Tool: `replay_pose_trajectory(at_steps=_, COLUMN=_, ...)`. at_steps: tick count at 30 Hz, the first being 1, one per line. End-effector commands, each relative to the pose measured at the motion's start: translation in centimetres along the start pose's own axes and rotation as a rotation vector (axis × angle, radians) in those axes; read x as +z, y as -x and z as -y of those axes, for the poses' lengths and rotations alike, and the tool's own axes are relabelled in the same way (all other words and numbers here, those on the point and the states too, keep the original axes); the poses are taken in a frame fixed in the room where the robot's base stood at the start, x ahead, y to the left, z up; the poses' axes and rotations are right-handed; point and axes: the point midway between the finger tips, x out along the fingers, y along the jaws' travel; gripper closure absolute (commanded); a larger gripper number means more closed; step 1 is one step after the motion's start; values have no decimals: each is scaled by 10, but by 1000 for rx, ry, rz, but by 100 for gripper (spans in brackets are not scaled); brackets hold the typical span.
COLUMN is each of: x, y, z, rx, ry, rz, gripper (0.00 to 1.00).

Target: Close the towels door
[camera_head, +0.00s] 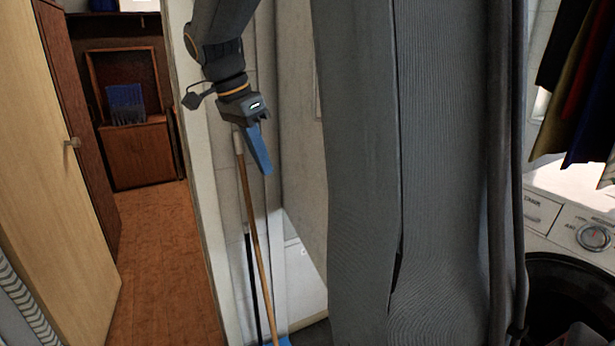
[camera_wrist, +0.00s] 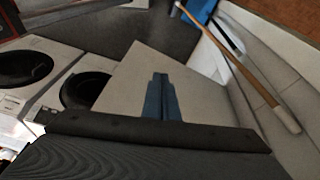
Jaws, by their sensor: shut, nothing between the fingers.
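My gripper (camera_head: 258,150) is shut and empty in the upper middle of the head view, its blue fingers pointing down. In the wrist view the blue fingers (camera_wrist: 162,98) lie together in front of a pale flat panel (camera_wrist: 125,75). I cannot tell whether they touch it. A low white panel (camera_head: 302,275) stands below and right of my gripper in the head view. No door is plainly marked as the towels door, so I cannot tell if either panel is it. My grey column hides much of the middle.
A wooden-handled broom (camera_head: 252,225) leans by the wall below my gripper; its stick (camera_wrist: 245,75) shows in the wrist view. A light wooden door (camera_head: 50,150) stands open at left. A washing machine (camera_head: 555,225) and hanging cloths (camera_head: 580,90) are at right.

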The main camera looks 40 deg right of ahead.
Motion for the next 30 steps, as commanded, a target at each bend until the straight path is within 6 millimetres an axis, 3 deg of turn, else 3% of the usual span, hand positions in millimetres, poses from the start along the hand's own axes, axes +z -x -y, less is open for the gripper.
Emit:
replay_pose_trajectory(at_steps=4, x=-32, y=22, z=0, rx=29, ry=-226, rz=-47, gripper=100)
replay_pose_trajectory(at_steps=11, x=-45, y=24, z=-4, rx=45, ry=-330, rz=-69, gripper=100)
replay_pose_trajectory(at_steps=27, x=-51, y=-72, z=-10, rx=47, ry=-327, rz=-68, gripper=100)
replay_pose_trajectory(at_steps=30, x=-69, y=-72, z=-15, rx=43, ry=-329, rz=-68, gripper=100)
